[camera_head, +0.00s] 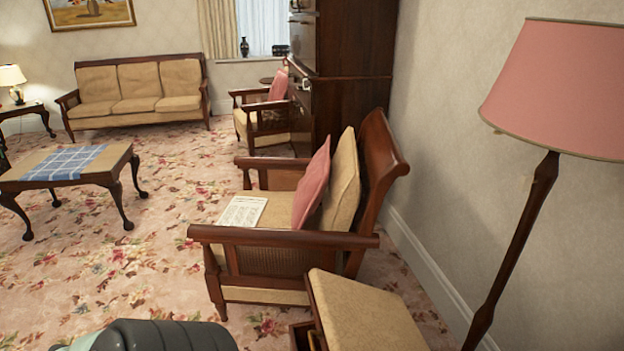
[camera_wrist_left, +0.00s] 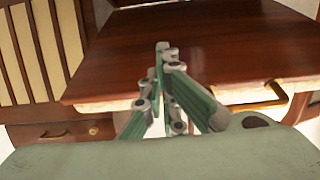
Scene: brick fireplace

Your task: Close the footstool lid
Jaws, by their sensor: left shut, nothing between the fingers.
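The footstool shows at the bottom of the head view, cut off by the frame edge. Its lid (camera_head: 362,312), a beige padded top with a dark wood edge, stands raised and tilted beside a narrow opening into the wooden box (camera_head: 299,336). In the left wrist view, my left gripper (camera_wrist_left: 163,48) is shut and empty, its green fingers together. The tips are in front of a dark wood panel (camera_wrist_left: 220,45), which looks like the lid's underside; I cannot tell whether they touch it. A brass-coloured bracket (camera_wrist_left: 262,101) shows beside the panel. My right gripper is not in view.
A wooden armchair (camera_head: 282,240) with a pink pillow (camera_head: 312,185) and a paper (camera_head: 242,211) stands just beyond the footstool. A floor lamp (camera_head: 565,85) and the wall are to the right. Open floral carpet (camera_head: 120,270) lies left, before a low table (camera_head: 105,170).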

